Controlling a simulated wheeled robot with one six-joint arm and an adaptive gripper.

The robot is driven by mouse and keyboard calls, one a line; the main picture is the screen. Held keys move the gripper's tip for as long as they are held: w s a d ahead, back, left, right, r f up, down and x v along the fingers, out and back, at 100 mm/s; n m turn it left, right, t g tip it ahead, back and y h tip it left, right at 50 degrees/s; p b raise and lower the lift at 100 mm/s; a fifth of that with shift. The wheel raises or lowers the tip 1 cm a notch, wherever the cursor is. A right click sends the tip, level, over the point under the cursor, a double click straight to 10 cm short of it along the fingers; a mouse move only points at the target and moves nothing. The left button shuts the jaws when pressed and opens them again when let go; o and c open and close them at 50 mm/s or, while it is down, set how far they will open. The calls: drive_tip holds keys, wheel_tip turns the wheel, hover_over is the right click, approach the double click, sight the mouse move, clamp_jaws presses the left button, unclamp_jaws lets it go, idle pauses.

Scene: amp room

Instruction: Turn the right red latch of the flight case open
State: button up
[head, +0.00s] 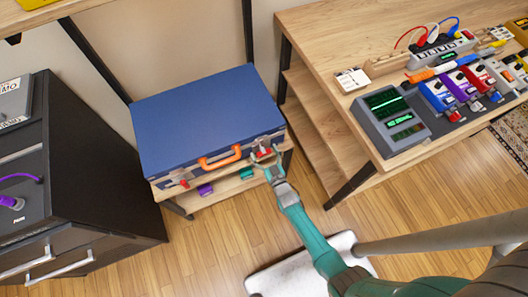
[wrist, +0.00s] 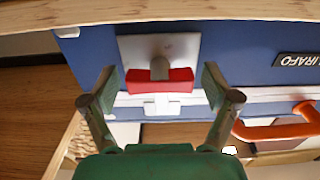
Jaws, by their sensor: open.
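The blue flight case (head: 205,115) lies closed on a low wooden shelf, with an orange handle (head: 220,158) on its front. The right red latch (head: 264,152) is at the front right of the case, partly hidden by my gripper in the head view. In the wrist view the red latch (wrist: 160,80) lies level across a light metal plate (wrist: 185,46). My gripper (wrist: 158,88) is open, with one finger on each side of the latch and a gap to each end. The left red latch (head: 183,183) is at the case's front left.
The orange handle (wrist: 270,131) is close to the right finger in the wrist view. A dark cabinet (head: 95,165) stands left of the case. A wooden desk (head: 340,40) with pedals and a grey device (head: 392,118) stands at right.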

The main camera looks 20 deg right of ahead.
drive_tip(key=c, duration=1.2)
drive_tip(key=shift+o, duration=0.2)
drive_tip(key=shift+m, duration=0.4)
drive_tip(key=m, duration=0.8)
drive_tip(key=shift+m, duration=0.3)
drive_tip(key=m, duration=0.4)
drive_tip(key=shift+d, duration=0.1)
drive_tip(key=m, duration=0.4)
drive_tip(key=shift+f, duration=0.1)
drive_tip(key=shift+m, duration=0.4)
